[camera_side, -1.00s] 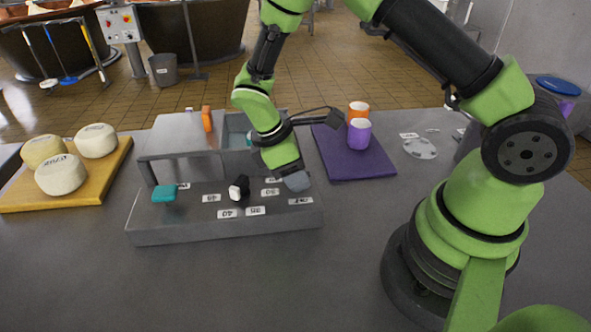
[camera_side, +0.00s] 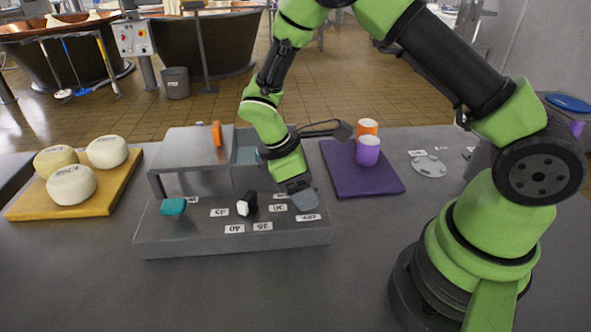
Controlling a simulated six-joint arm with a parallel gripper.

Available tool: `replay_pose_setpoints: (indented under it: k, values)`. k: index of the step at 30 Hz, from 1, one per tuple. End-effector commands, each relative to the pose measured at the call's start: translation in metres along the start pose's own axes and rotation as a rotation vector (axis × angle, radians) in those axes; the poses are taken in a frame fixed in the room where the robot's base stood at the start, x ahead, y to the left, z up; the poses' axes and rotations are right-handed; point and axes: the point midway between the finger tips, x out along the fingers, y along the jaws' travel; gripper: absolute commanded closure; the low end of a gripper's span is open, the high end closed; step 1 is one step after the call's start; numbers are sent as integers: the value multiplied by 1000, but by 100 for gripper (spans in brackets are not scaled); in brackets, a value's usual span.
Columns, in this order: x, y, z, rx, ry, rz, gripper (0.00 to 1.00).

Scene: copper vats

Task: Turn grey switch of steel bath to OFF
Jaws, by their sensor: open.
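The steel bath (camera_side: 190,150) is a grey metal box with an open basin at its right, behind a low sloped control panel (camera_side: 160,240). The grey switch (camera_side: 306,199) sits at the panel's right end, just below my gripper. A small white label (camera_side: 308,217) lies in front of it; its upside-down text is too small to read surely. My gripper (camera_side: 297,186) is open and points down at the grey switch, close to or touching it. The fingers partly hide the switch's rear, and contact cannot be told.
The panel also carries a teal switch (camera_side: 173,207) and a black-and-white knob (camera_side: 246,204) among several labels. An orange piece (camera_side: 217,134) stands on the bath. Right is a purple mat (camera_side: 350,187) with orange (camera_side: 367,127) and purple (camera_side: 368,152) cups. Left is a cheese board (camera_side: 105,200).

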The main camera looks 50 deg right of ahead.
Motion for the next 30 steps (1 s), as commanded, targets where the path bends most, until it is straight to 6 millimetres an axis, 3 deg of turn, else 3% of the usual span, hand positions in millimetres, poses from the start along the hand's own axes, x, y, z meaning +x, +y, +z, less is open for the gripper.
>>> replay_pose_setpoints:
  k: [9,13,30]
  values:
    - [-62,0,-1,0,7,5,32]
    - [-80,0,-1,-1,4,3,32]
    - [-99,-1,5,31,29,1,32]
